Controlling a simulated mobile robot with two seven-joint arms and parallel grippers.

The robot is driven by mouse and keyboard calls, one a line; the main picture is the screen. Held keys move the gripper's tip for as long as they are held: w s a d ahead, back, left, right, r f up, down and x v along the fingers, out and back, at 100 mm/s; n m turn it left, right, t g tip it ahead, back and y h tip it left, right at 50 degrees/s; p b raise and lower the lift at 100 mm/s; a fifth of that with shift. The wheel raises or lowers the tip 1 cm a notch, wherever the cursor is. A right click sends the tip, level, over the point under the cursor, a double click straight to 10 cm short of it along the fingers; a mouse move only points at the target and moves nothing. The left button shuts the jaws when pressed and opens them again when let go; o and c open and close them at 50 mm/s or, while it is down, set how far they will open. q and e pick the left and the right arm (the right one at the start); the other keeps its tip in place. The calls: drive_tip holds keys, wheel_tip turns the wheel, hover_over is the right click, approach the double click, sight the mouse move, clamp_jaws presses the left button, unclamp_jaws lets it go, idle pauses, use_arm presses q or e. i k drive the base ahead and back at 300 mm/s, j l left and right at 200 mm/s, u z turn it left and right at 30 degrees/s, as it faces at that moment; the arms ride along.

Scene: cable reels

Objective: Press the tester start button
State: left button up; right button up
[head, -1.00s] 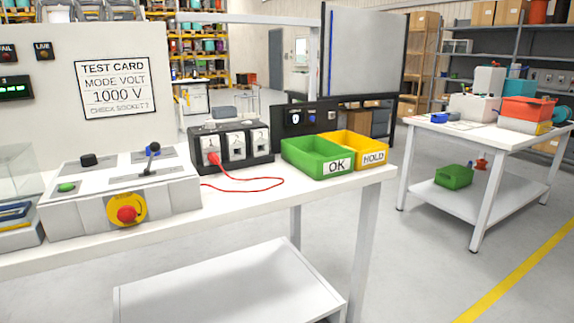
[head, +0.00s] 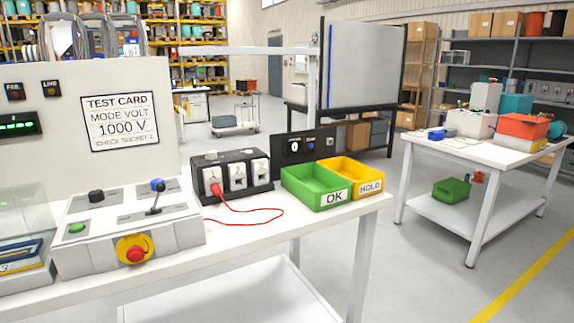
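The tester control box (head: 130,225) stands on the white bench at the left. On its sloped top are a green button (head: 77,228), a black knob (head: 96,196), a blue button (head: 158,185) and a black lever (head: 156,198). A red emergency stop (head: 135,253) on a yellow disc is on its front. Which button is the start button cannot be read; the labels are too small. Behind stands a panel with a test card (head: 120,122) reading MODE VOLT 1000 V. Neither of my grippers is in view.
A black socket block (head: 232,176) with a red lead (head: 262,211) plugged in stands right of the box. A green OK bin (head: 316,188) and yellow HOLD bin (head: 355,173) sit at the bench's right end. A clear-sided case (head: 25,225) stands at the left.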

sight(77, 227)
drive_tip(key=u, duration=1.25)
